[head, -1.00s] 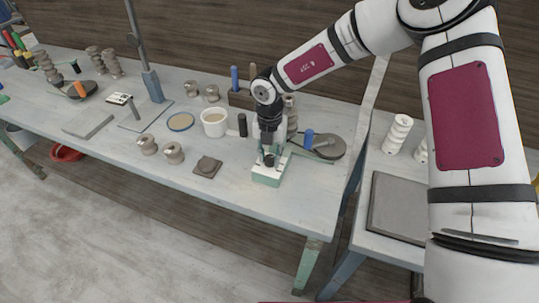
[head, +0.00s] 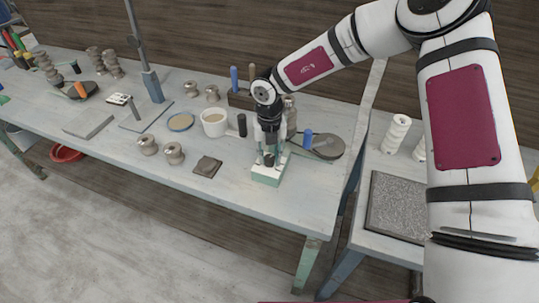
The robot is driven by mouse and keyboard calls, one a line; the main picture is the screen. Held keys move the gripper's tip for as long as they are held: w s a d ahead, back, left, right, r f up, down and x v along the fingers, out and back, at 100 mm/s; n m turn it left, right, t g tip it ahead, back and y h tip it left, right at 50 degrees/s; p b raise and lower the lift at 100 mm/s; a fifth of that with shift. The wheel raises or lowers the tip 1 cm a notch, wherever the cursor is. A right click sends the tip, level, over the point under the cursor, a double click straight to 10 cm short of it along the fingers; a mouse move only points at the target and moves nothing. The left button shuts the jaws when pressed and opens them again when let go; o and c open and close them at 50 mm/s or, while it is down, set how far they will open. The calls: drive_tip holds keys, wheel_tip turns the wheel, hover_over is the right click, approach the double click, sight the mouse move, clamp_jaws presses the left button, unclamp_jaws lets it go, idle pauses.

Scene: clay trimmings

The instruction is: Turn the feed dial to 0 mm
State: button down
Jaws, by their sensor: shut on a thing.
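A small pale-green box (head: 267,177) with a light top stands near the front right of the workbench. A dark round knob (head: 269,159), which looks like the feed dial, sits on its top. My gripper (head: 269,157) points straight down over the box, its fingers shut around the knob. The fingers and wrist cover most of the knob, and its scale or pointer is too small to read.
A white cup (head: 214,123) and a dark upright cylinder (head: 242,125) stand left of my gripper. A blue-handled tool with a grey disc (head: 327,147) lies to the right. The bench front (head: 225,191) is clear.

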sight(270, 158)
drive_tip(key=c, duration=1.2)
unclamp_jaws()
drive_tip(key=shift+c, duration=0.2)
drive_tip(key=shift+r, duration=0.1)
wheel_tip(270, 158, up, 12)
